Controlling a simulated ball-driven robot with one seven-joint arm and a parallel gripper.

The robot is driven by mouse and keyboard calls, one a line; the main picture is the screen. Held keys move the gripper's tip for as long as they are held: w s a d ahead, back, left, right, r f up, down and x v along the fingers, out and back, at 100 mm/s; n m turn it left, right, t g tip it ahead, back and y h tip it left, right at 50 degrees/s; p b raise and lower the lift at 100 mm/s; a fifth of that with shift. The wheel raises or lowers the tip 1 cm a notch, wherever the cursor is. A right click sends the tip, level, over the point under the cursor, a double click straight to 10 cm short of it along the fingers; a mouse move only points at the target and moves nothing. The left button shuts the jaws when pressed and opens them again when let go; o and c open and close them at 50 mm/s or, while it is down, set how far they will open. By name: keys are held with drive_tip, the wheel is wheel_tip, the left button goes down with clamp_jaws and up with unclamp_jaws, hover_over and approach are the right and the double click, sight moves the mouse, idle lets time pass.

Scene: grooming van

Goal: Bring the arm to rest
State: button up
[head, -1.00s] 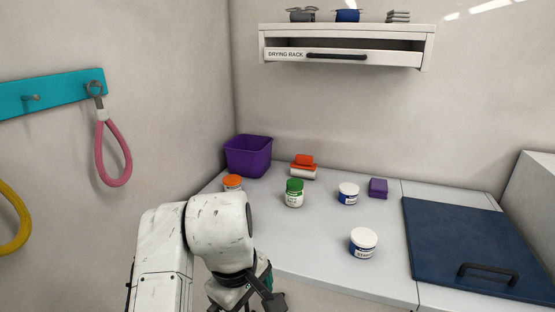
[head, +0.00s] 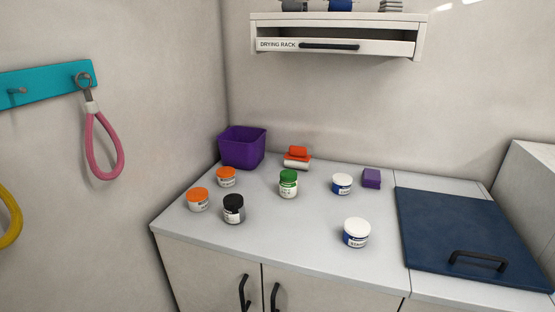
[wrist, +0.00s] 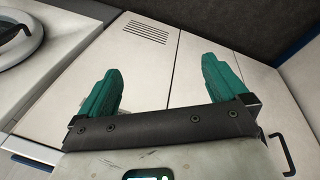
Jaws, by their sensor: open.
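My gripper (wrist: 169,92) shows only in the wrist view. Its two teal fingers stand wide apart with nothing between them. Beyond the fingers are pale panels with a slotted vent (wrist: 148,32); no jar or other loose thing is near the fingers. In the head view my arm and gripper are out of the picture.
The grey counter (head: 290,235) holds several jars, including a black-lidded jar (head: 234,209) and a white-lidded jar (head: 356,233). A purple bin (head: 242,148) stands at the back left. A blue lid with a handle (head: 465,230) lies right. A drying rack (head: 340,42) hangs above.

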drive_tip(key=s+a+f+m+y, duration=0.1)
drive_tip(key=s+a+f, duration=0.1)
drive_tip(key=s, duration=0.7)
drive_tip(key=shift+a+f+m+g+y, duration=0.2)
drive_tip(key=shift+m+g+y, duration=0.1)
drive_tip(key=shift+m+y, duration=0.1)
drive_tip(key=shift+s, duration=0.1)
